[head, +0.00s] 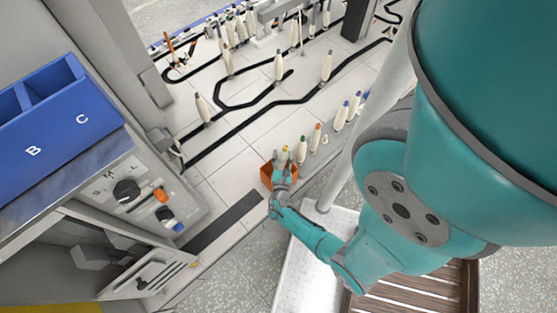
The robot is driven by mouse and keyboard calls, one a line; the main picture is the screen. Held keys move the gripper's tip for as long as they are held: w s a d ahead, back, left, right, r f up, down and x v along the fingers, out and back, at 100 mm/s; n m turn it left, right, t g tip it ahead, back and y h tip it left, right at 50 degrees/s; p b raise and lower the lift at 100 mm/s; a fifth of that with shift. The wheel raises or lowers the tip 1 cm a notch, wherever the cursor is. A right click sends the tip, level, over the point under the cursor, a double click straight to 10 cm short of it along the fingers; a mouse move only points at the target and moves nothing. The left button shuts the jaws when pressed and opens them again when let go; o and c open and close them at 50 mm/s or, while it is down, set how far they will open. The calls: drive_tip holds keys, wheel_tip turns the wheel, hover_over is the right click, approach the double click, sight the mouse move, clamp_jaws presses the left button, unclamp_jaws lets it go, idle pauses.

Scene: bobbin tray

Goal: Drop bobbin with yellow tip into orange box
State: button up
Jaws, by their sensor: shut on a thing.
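My gripper (282,174) is small in the head view, at the lower middle. It is shut on a pale bobbin with a yellow tip (283,157), which points up and away from the gripper. The orange box (266,175) lies directly below and behind the gripper and bobbin, and they cover much of it. I cannot tell whether the bobbin's lower end is above the box or inside its rim.
Bobbins with green (301,150) and orange (315,138) tips stand right of the box. Several others stand along the black track (240,125). A blue bin (75,125) and a control panel (140,195) are at left.

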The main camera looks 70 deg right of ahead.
drive_tip(key=o, duration=1.3)
drive_tip(key=v, duration=1.2)
drive_tip(key=shift+f, duration=0.1)
idle(0.3)
